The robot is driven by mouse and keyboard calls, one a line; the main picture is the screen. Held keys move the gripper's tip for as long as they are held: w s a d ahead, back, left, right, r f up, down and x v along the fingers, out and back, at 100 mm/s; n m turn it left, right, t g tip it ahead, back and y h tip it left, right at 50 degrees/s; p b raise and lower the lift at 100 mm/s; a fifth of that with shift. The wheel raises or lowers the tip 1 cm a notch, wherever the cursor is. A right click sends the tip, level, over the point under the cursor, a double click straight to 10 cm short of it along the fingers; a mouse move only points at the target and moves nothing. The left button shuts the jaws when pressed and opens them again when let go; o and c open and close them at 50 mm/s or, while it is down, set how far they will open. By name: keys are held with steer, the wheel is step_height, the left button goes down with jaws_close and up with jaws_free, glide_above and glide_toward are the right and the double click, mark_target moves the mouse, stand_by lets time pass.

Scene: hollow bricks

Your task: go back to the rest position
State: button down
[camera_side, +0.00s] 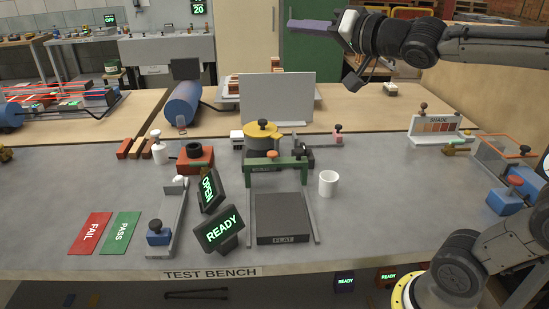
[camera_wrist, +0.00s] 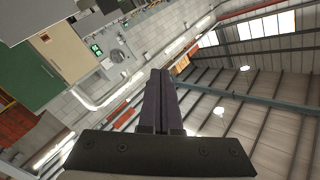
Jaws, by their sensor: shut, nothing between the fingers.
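My gripper (camera_side: 292,24) is at the top of the side view, high above the bench and pointing left. Its fingers are long and purple and look closed together. In the wrist view the shut fingers (camera_wrist: 160,77) point out over the hall's wall and ceiling, with nothing between them. My arm reaches in from the right at the top. The test bench (camera_side: 110,255) lies well below my gripper, and nothing touches the gripper.
On the bench stand a black FLAT block (camera_side: 282,222), a white cup (camera_side: 328,183), a READY display (camera_side: 221,231), a yellow round pot (camera_side: 263,135) and a white upright panel (camera_side: 277,97). A green cabinet (camera_side: 308,65) stands behind. The air around my gripper looks clear.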

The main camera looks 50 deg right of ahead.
steer(key=s+a+f+n+g, duration=0.3)
steer(key=s+f+n+g, duration=0.4)
steer(key=s+f, duration=1.5)
step_height(320, 180, down, 3)
steer(key=g, duration=0.5)
steer(key=shift+s+y, duration=0.2)
steer(key=shift+y, duration=0.1)
